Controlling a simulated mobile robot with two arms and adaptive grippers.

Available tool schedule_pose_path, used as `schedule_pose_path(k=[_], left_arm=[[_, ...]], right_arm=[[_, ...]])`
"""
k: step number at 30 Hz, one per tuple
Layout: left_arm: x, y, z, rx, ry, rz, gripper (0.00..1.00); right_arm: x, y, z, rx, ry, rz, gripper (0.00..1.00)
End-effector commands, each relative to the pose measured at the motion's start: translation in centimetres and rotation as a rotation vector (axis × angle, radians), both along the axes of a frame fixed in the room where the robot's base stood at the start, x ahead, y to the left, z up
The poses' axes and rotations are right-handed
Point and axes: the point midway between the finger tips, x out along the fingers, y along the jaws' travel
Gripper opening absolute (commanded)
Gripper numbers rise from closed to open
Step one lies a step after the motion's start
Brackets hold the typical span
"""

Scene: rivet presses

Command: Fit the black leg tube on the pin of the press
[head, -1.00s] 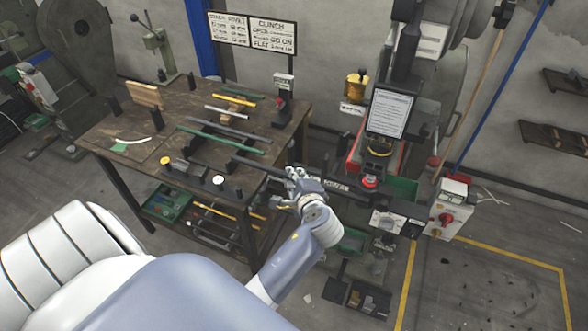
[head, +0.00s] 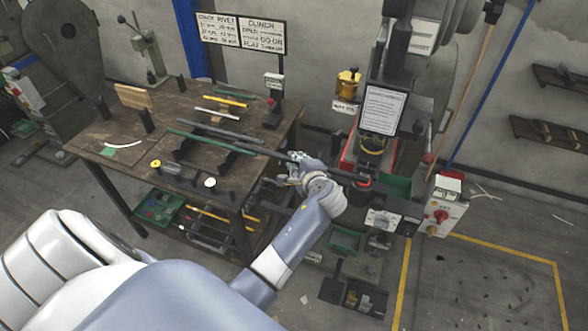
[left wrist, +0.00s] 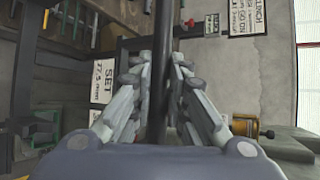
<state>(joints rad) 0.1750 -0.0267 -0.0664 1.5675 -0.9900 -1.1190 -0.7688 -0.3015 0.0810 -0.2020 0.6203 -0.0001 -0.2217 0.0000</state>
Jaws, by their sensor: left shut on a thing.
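My left gripper (head: 308,170) is shut around the black leg tube (head: 338,171) and holds it off the bench, at the front of the press (head: 378,145). The tube slants from over the bench's right side toward the press. In the left wrist view the tube (left wrist: 161,60) runs straight up between the fingers of the left gripper (left wrist: 160,95). The tube's right end lies by a red ring (head: 362,181) low on the press. The pin cannot be made out, and I cannot tell whether the tube touches it. My right gripper is not in view.
The wooden bench (head: 120,128) to the left holds a green tube (head: 205,140), a grey tube (head: 225,133), a yellow tube (head: 225,100) and small posts. A control box with a red knob (head: 439,214) stands right of the press. Green bins sit below.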

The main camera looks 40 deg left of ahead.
Motion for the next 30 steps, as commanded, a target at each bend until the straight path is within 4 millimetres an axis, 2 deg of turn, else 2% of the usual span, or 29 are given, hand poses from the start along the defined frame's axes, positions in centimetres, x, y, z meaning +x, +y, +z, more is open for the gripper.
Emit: schedule_pose_path(k=[4,21,30], left_arm=[[1.6,0.4,-0.2,0.001,-0.002,0.000,0.00],[7.0,1.7,-0.4,0.002,-0.001,0.000,0.00],[8.4,2.1,-0.2,0.001,-0.002,0.001,0.00]], right_arm=[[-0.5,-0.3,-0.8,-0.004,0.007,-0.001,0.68],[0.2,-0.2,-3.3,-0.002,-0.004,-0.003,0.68],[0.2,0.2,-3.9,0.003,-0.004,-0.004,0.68]])
